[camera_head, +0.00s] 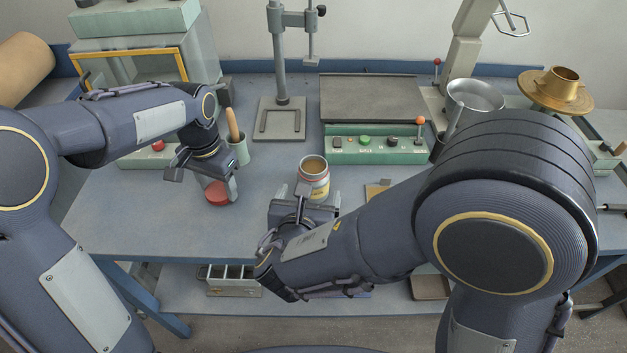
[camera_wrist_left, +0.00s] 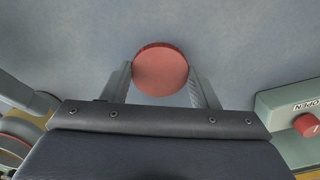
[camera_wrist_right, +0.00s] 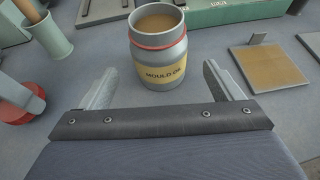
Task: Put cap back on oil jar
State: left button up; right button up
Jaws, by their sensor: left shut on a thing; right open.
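The oil jar (camera_head: 314,176) stands upright and uncapped on the bench, with brownish oil showing in its mouth. In the right wrist view the jar (camera_wrist_right: 158,50) has a red ring and a yellow "MOULD OIL" label. The round red cap (camera_head: 217,193) is between the fingers of my left gripper (camera_head: 212,190), left of the jar. In the left wrist view the cap (camera_wrist_left: 161,70) is pinched between both fingertips. My right gripper (camera_wrist_right: 165,85) is open, its fingers on the near side of the jar, apart from it. In the head view my right wrist partly hides the jar's base.
A green cup (camera_head: 238,150) with a wooden handle stands behind the left gripper. A green control box (camera_head: 375,145) with buttons and a grey stand (camera_head: 281,115) are behind the jar. A small square plate (camera_wrist_right: 270,66) lies right of the jar. Bench between cap and jar is clear.

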aim_at(313, 169)
jog(key=shift+w+f, duration=0.1)
jog(key=shift+w, duration=0.2)
jog(key=shift+d, duration=0.1)
jog(key=x, duration=0.5)
jog(key=shift+w+r, duration=0.2)
jog(key=shift+r, duration=0.05)
jog(key=c, duration=1.2)
jog(key=shift+r, duration=0.1)
jog(key=shift+c, duration=0.2)
